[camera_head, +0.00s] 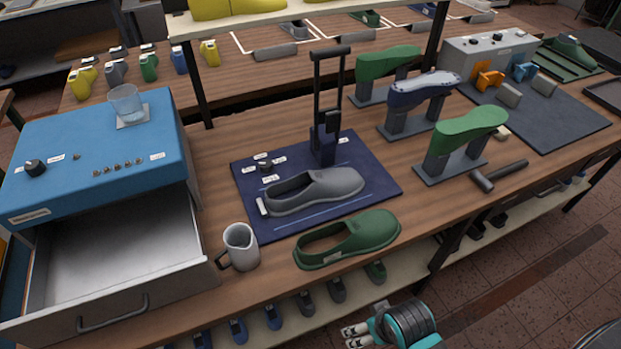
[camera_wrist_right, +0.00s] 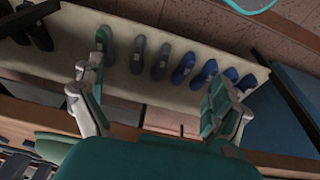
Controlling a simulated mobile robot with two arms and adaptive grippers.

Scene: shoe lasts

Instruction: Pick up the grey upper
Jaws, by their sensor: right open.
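The grey upper (camera_head: 315,190) lies on the dark blue mat (camera_head: 384,186) in the middle of the table, in front of a black upright frame. A green upper (camera_head: 347,239) lies on the wood at the table's front edge, nearer to me. My right gripper (camera_head: 354,336) is low at the bottom of the head view, in front of the table edge and apart from both uppers. In the right wrist view my right gripper (camera_wrist_right: 150,95) is open and empty, with small shoes on a lower shelf beyond it. My left gripper is not in view.
A blue machine (camera_head: 92,152) with an open drawer (camera_head: 120,255) fills the left. Shoe lasts on stands (camera_head: 461,143) and a hammer (camera_head: 497,175) are at right. The lower shelf (camera_head: 325,308) holds several small shoes.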

